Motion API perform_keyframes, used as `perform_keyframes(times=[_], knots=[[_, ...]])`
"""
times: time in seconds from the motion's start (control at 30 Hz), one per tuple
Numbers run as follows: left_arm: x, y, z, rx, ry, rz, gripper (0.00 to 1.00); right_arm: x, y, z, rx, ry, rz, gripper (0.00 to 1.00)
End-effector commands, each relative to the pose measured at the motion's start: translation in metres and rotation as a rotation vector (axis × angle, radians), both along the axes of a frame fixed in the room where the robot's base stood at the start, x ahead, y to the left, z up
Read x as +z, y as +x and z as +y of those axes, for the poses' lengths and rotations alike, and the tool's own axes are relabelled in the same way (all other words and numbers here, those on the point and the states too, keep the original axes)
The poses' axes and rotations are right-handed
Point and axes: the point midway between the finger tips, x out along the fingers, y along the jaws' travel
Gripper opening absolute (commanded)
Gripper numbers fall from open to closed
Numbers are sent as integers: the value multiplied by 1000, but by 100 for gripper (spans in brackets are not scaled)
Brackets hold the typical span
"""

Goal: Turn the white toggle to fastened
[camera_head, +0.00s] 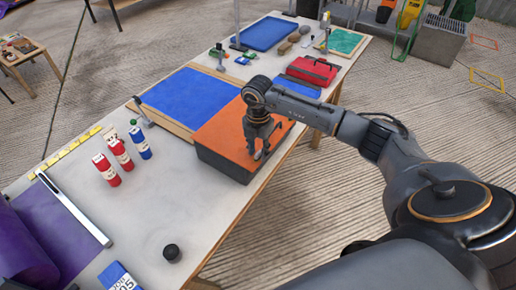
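My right gripper (259,150) points down at the right part of an orange-topped box (222,134) with dark sides. Its fingertips are at or just above the box top, near the edge facing my arm. A tiny pale patch (258,155) shows at the fingertips. I cannot tell whether it is the white toggle or part of the gripper, and its setting cannot be read. The fingers are too small and dark to tell whether they are open or shut. My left gripper is not in view.
The long pale table (153,209) holds several red and blue labelled cylinders (118,151), a black knob (172,253), a blue panel (192,97), a red case (312,70) and a blue tray (264,33). A small wooden table (22,52) stands at left. Tabletop is clear near the knob.

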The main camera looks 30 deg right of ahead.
Motion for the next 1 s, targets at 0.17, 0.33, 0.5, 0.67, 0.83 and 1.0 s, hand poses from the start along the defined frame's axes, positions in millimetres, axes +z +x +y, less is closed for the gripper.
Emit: perform_keyframes(times=[0.17,0.33,0.5,0.67,0.83,1.0], knots=[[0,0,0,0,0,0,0,-3,0,0,1,0,-1,33],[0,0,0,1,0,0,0,-3,0,0,1,0,0,25],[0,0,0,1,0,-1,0,-3,0,0,1,0,0,0],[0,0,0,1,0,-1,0,-2,0,0,2,0,0,0],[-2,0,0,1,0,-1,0,-3,0,0,23,0,-1,0],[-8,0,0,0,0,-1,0,-4,0,0,90,0,-1,0]])
